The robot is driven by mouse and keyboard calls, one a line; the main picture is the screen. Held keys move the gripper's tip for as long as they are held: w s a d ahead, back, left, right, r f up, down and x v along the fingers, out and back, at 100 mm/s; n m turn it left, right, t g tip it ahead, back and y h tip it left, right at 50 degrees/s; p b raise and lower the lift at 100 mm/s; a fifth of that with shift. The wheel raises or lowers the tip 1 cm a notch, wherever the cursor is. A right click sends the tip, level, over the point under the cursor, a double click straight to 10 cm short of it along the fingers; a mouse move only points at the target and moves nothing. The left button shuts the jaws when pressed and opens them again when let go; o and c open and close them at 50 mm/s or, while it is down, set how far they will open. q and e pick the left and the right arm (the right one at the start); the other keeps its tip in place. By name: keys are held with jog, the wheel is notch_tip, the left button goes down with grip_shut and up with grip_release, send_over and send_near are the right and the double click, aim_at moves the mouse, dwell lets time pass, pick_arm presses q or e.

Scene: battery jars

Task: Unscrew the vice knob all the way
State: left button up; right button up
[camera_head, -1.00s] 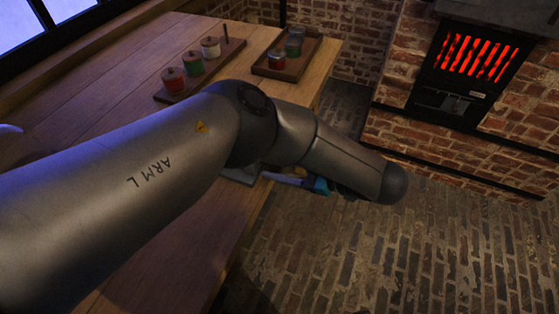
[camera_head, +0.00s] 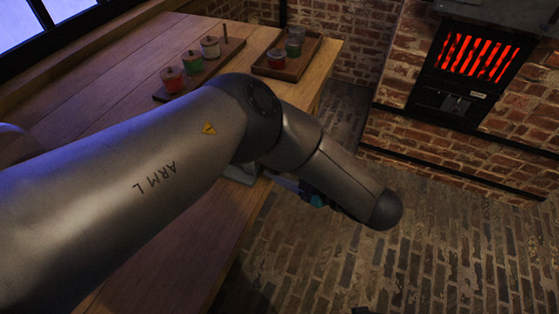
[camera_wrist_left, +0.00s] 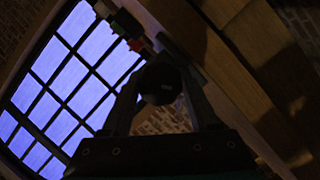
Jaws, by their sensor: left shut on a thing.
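The vice knob (camera_wrist_left: 160,82) is a dark round shape in the left wrist view, between the two fingers of my left gripper (camera_wrist_left: 160,92). The fingers are shut on it from both sides. In the head view my left arm crosses the table and hides most of the vice; a small grey piece, probably part of the vice (camera_head: 241,172), shows below my elbow at the table edge. My left gripper is mostly hidden behind the forearm there, with only a dark teal part showing. My right gripper is in neither view.
The wooden table (camera_head: 130,75) carries a long tray (camera_head: 228,58) with red, green and white jars. A second tray (camera_head: 312,50) with several jars stands at the far corner. A glowing heater (camera_head: 478,55) is at the brick wall. The brick floor (camera_head: 440,240) is clear.

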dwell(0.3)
pick_arm(q)
jog(key=o, duration=1.4)
jog(key=shift+c, duration=0.2)
jog(key=shift+d, duration=0.1)
